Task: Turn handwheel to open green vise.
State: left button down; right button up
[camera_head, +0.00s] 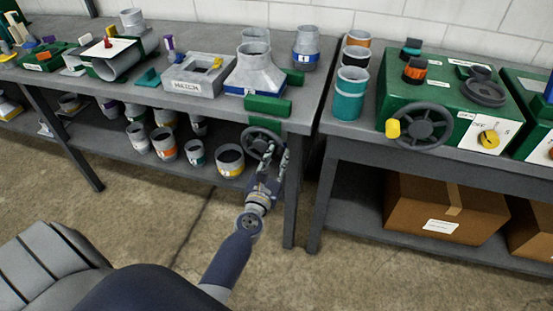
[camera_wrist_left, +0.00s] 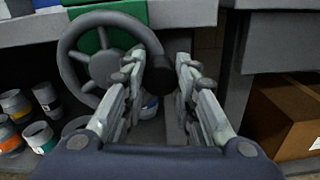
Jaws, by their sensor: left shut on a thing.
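The green vise (camera_head: 268,107) sits at the front right edge of the left bench, with its dark grey handwheel (camera_head: 258,141) hanging below the bench edge and facing out. In the left wrist view the handwheel (camera_wrist_left: 72,44) shows at the upper left, in front of green vise parts (camera_wrist_left: 110,38). A dark handle knob (camera_wrist_left: 159,74) stands at the wheel's right side. My left gripper (camera_head: 276,158) reaches up to the wheel's right side and is shut on this knob, which lies between its fingers (camera_wrist_left: 163,78). My right gripper is out of view.
A second handwheel (camera_head: 420,126) with a yellow knob is on a green machine (camera_head: 455,105) on the right bench. The left bench (camera_head: 225,103) holds duct parts; cans (camera_head: 230,160) stand on its lower shelf. A cardboard box (camera_head: 440,208) sits under the right bench.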

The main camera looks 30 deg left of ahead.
pick_arm(q)
jog(key=c, duration=1.2)
grip_release()
jog(key=shift+c, duration=0.2)
jog(key=v, duration=1.2)
